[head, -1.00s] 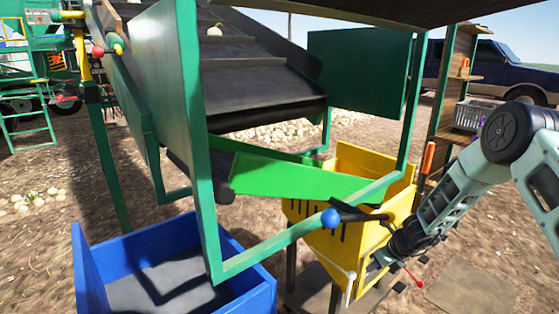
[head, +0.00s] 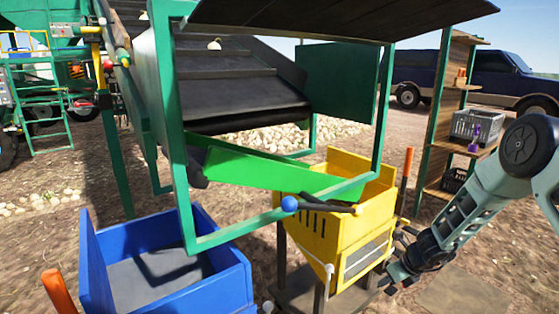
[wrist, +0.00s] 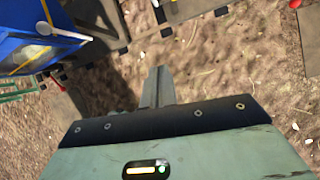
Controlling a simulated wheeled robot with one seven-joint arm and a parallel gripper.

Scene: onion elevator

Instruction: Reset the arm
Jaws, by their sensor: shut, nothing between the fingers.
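My arm (head: 455,225) reaches in from the right of the head view. My gripper (head: 388,280) hangs low, just right of the yellow box, near its lower right side and over the dirt ground. In the wrist view its fingers (wrist: 158,86) are together and point away over bare dirt, with nothing between them. The yellow box (head: 352,232) stands at the lower end of the green chute (head: 270,172). A lever with a blue knob (head: 289,204) sits in front of the chute.
A blue bin (head: 165,275) stands at front left. A green frame (head: 175,130) surrounds the dark conveyor (head: 235,90). A wooden shelf (head: 436,120) with a grey crate (head: 477,127) and an orange post (head: 405,180) stand behind my arm. Dirt is open at lower right.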

